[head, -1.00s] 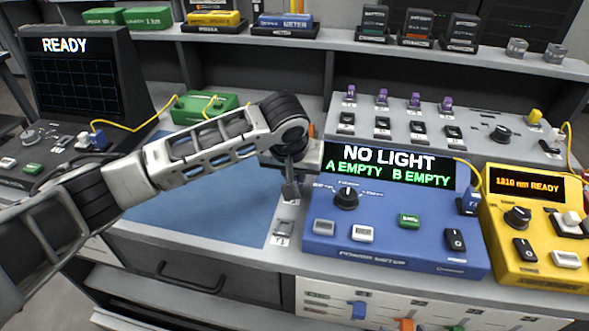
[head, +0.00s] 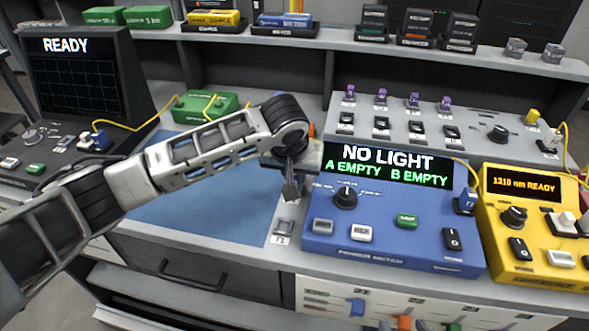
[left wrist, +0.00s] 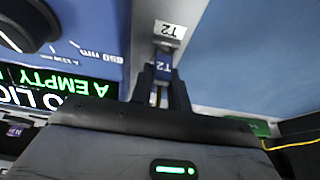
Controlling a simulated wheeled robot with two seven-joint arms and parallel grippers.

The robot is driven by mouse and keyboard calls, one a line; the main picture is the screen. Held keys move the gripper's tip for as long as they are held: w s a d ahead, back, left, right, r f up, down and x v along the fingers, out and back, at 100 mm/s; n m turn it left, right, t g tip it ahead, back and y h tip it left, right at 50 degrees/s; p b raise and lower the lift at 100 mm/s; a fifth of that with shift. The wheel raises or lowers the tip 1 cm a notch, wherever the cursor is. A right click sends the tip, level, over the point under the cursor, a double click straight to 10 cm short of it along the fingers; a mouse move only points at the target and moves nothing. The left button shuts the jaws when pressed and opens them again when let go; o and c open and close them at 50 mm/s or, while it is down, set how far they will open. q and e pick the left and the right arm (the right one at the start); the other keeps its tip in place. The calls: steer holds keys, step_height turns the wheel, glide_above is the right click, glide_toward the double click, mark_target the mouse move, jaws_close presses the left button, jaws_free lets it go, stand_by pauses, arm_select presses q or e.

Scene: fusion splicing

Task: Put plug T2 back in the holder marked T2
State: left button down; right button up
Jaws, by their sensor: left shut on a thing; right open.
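Plug T2 (left wrist: 163,70) is a small blue plug with a white T2 mark. My left gripper (left wrist: 160,88) is shut on it; the left wrist view shows the fingers on both sides of it. In the head view my left gripper (head: 291,190) points down beside the left edge of the blue power meter, and the plug cannot be made out there. The holder marked T2 (head: 284,228) is a small grey block by the mat's right edge. Its white T2 label (left wrist: 170,30) lies just beyond the plug. I cannot tell whether the plug touches the holder. My right gripper is out of view.
The blue power meter (head: 390,240) stands close on the right and reads "NO LIGHT, A EMPTY, B EMPTY". A yellow light source (head: 540,235) is further right. The blue mat (head: 215,215) is clear. A green box (head: 203,107) with yellow fibre lies behind my arm.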

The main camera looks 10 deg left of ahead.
arm_select(q)
steer(key=shift+f, duration=0.5)
stand_by(0.6)
steer(key=c, duration=1.3)
jaws_free()
steer(key=shift+o, duration=0.2)
